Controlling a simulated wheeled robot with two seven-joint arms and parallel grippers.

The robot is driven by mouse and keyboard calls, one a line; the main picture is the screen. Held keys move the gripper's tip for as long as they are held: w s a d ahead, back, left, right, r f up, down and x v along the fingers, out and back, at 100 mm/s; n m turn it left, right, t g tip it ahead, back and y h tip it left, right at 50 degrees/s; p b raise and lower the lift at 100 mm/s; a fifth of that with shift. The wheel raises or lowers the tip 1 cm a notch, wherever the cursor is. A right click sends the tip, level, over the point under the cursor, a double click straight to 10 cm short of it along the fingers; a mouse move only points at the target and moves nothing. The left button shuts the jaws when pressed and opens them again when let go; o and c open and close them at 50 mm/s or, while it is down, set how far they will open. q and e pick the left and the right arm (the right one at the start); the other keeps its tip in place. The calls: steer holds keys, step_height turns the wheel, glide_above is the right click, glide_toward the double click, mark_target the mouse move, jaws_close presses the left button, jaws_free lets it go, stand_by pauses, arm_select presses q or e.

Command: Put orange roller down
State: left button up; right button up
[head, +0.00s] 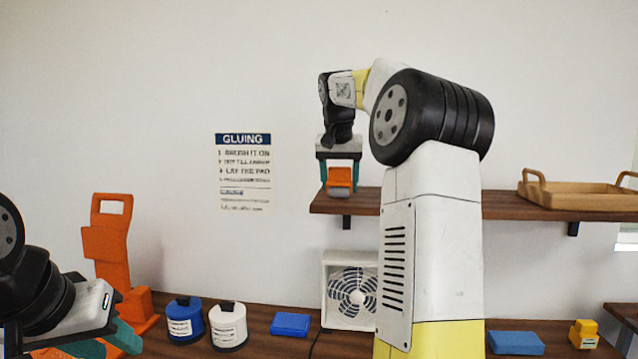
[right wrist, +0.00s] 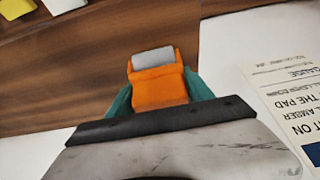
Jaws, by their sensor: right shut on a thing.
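The orange roller (head: 340,177) with its grey roll is between the teal fingers of my right gripper (head: 340,172), which is shut on it. In the head view it hangs grey end down at the left end of the wooden wall shelf (head: 420,203). In the right wrist view the orange roller (right wrist: 158,88) points out from the fingers over brown wood. I cannot tell whether it touches the shelf. My left gripper (head: 105,342) is low at the bottom left, its teal fingers partly cut off by the frame edge, so its opening is unclear.
A wooden tray (head: 575,194) stands on the shelf's right part. Below are an orange stand (head: 108,245), blue (head: 184,320) and white (head: 228,327) pots, blue blocks (head: 290,324) (head: 515,343), a fan (head: 350,290) and a yellow-orange thing (head: 584,334). The shelf's left end looks clear around the roller.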

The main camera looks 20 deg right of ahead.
steer(key=shift+f, duration=0.45)
steer(key=shift+s+f, duration=0.1)
steer(key=shift+f, duration=0.15)
steer(key=shift+c, duration=0.9)
steer(key=o, duration=1.8)
steer(key=shift+f, duration=0.1)
steer(key=shift+r, duration=0.5)
steer(key=w+v, duration=0.1)
steer(key=v, duration=1.1)
steer(key=s+a+f+n, duration=0.1)
steer(key=s+a+n, duration=0.1)
steer(key=s+a, duration=0.25)
steer(key=s+a+f+n+y, duration=0.1)
steer(key=s+a+f, duration=0.2)
steer(key=s+f, duration=0.4)
steer(key=s+a+f+n+t+y, duration=0.1)
steer(key=s+a+f, duration=0.2)
steer(key=s+f, duration=0.5)
steer(key=s+a+f+n+t+y, duration=0.1)
steer(key=s+a+f, duration=0.3)
steer(key=s+f, duration=0.4)
steer(key=shift+a+n+y, duration=0.1)
steer(key=shift+n+y, duration=0.3)
steer(key=shift+y, duration=0.2)
